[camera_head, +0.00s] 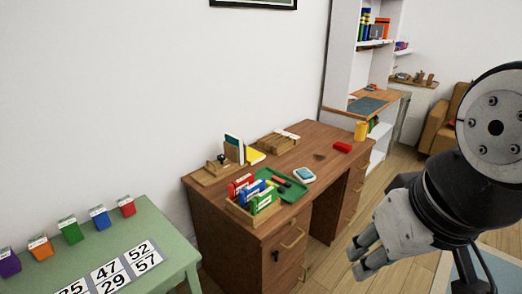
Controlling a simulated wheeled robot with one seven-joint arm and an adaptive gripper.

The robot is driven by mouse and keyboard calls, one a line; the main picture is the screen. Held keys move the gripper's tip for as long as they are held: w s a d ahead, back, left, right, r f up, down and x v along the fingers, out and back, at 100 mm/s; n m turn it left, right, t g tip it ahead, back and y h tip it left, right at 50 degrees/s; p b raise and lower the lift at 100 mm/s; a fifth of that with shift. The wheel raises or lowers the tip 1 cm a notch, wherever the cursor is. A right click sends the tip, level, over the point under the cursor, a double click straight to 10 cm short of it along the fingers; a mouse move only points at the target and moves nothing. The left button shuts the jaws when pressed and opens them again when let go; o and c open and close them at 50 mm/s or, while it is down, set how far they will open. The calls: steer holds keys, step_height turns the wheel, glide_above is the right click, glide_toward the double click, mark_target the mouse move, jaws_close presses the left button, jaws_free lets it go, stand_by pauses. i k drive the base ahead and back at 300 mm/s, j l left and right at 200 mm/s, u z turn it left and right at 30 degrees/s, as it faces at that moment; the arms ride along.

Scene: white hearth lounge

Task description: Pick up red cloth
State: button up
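A small red item (343,147) lies at the right end of the brown wooden desk (318,136). It may be the red cloth, folded, but it is too small to tell. My gripper (360,257) is at the lower right, in front of the desk and well apart from the red item. It points to the left and down. Nothing shows between its fingers, and their spacing is unclear from this angle.
A green table (165,238) with coloured blocks is at left. White shelves (344,60) stand behind. Floor is clear right of the desk.

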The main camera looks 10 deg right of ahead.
mark_target(346, 148)
steer(key=i+l, duration=1.1)
steer(key=l, duration=0.2)
steer(key=i+l, duration=1.1)
steer(key=l, duration=0.2)
steer(key=j+u, duration=0.05)
